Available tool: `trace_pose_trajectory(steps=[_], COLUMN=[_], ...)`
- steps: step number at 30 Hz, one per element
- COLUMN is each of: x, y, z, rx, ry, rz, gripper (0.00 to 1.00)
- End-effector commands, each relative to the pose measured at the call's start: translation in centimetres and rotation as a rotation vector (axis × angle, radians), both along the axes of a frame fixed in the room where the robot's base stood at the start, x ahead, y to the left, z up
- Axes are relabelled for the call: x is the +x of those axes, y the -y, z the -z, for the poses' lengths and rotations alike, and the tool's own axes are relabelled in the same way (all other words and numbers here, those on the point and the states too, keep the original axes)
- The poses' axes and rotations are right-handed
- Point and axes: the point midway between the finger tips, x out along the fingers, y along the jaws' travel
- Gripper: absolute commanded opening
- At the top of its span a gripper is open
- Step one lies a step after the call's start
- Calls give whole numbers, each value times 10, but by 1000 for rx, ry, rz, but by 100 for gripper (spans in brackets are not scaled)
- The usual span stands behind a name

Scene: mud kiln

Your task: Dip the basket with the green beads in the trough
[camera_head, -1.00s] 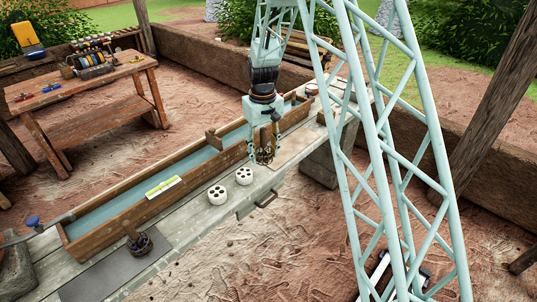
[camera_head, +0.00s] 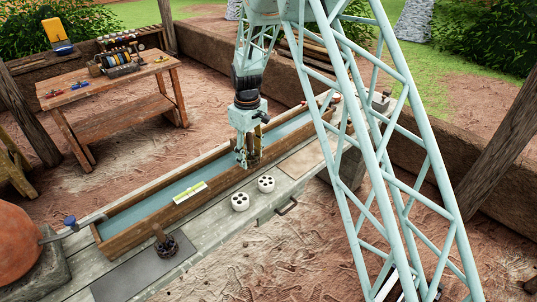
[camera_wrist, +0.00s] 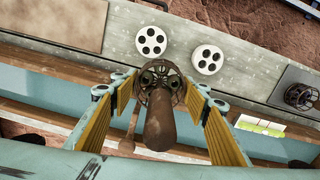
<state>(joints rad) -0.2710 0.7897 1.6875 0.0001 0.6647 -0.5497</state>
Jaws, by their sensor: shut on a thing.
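My gripper (camera_wrist: 160,112) is shut on the brown wooden handle (camera_wrist: 160,122) of a dark wire basket (camera_wrist: 164,78) in the wrist view. Rounded beads show inside the basket, but their colour is too dark to tell. In the head view, my gripper (camera_head: 243,158) is at the long wooden trough (camera_head: 150,232), over its near side; the held basket is hard to make out there. Pale blue water (camera_head: 152,207) fills the trough. A second dark basket (camera_head: 165,244) stands on a grey mat (camera_head: 140,268) at the trough's near left; it also shows in the wrist view (camera_wrist: 301,96).
Two white blocks with dark holes (camera_head: 240,202) (camera_head: 266,184) stand on the bench in front of the trough. A yellow-green strip (camera_head: 190,192) lies at the trough's near wall. A tan board (camera_head: 303,158) lies on the bench at right. A wooden table (camera_head: 110,90) stands behind left.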

Motion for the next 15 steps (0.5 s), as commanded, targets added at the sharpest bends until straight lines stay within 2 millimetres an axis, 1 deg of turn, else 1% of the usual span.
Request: trace_pose_trajectory(steps=[1,3,8,15], x=[0,-1,-5,-14], y=[-14,-32,-70,-129], z=[-4,-6,-9,-15], rx=[0,0,0,0], ry=[0,1,0,1], rz=[-32,-78,-181,-335], gripper=[30,30,30,30])
